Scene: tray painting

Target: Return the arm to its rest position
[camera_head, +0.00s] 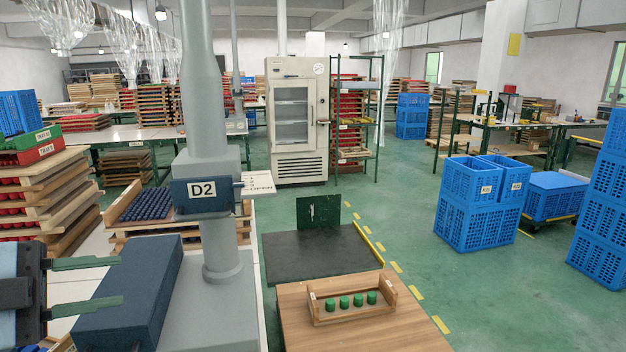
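My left gripper (119,281) shows at the lower left edge. Its two green fingers are spread apart with nothing visible held between them. The fingertips overlap a dark blue box-shaped block (150,285) in the picture; I cannot tell whether they touch it. My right arm and gripper are not in view.
A grey column machine (222,230) labelled D2 stands right of my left gripper. A wooden tray (350,317) with several green pieces sits on a wooden table (400,335). Stacked trays (50,190) stand at left.

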